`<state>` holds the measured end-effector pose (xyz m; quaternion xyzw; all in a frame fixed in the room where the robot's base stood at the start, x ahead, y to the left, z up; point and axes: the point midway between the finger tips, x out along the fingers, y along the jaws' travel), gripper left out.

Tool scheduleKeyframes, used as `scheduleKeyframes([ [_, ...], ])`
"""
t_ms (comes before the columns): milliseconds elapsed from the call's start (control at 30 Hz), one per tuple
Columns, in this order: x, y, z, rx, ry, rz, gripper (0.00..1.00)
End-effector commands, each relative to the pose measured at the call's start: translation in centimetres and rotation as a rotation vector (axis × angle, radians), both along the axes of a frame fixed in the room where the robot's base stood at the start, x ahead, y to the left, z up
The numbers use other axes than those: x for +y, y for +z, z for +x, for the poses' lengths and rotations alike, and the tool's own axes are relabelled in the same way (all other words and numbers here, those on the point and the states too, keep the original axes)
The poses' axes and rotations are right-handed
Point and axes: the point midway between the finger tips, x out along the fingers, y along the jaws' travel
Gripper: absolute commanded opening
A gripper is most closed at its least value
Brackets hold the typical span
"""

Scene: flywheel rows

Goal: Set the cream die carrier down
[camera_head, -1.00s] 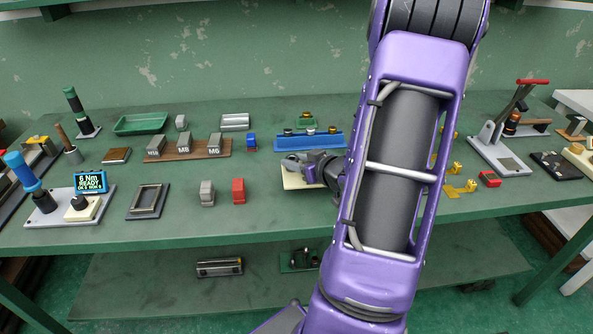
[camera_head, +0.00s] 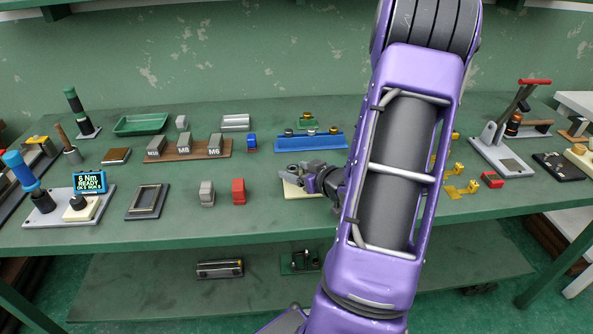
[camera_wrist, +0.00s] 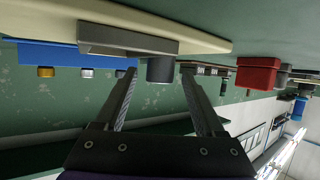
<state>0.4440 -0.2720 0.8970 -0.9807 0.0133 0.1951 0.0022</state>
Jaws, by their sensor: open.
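The cream die carrier (camera_head: 291,190) is at the middle of the bench, toward its front, and appears to rest flat on the top. My gripper (camera_head: 299,181) is low over it and hides much of it. In the wrist view, which is upside down, the cream plate (camera_wrist: 205,36) carries a grey bar (camera_wrist: 125,40) and a short dark cylinder (camera_wrist: 160,70). My gripper (camera_wrist: 159,71) is open, its fingertips on either side of the cylinder with visible gaps.
A blue rack (camera_head: 310,143) stands just behind the carrier. A red block (camera_head: 238,191) and a grey block (camera_head: 206,193) stand to its left. Yellow brackets (camera_head: 463,188) are to the right, beyond my arm. The bench front edge is close, with bare green top before the carrier.

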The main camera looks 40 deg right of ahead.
Motion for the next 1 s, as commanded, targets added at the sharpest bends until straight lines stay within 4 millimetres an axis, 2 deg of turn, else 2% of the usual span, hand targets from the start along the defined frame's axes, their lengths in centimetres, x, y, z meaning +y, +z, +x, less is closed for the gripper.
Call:
scheduleKeyframes([
  [167,0.0,0.7,-0.9,0.001,-0.002,-0.001,0.71],
  [500,0.1,3.5,-7.4,0.0,-0.004,-0.002,0.71],
  [700,0.2,4.6,-10.2,0.0,-0.003,-0.001,0.71],
  [1000,0.3,4.8,-11.1,0.0,0.001,0.0,0.71],
])
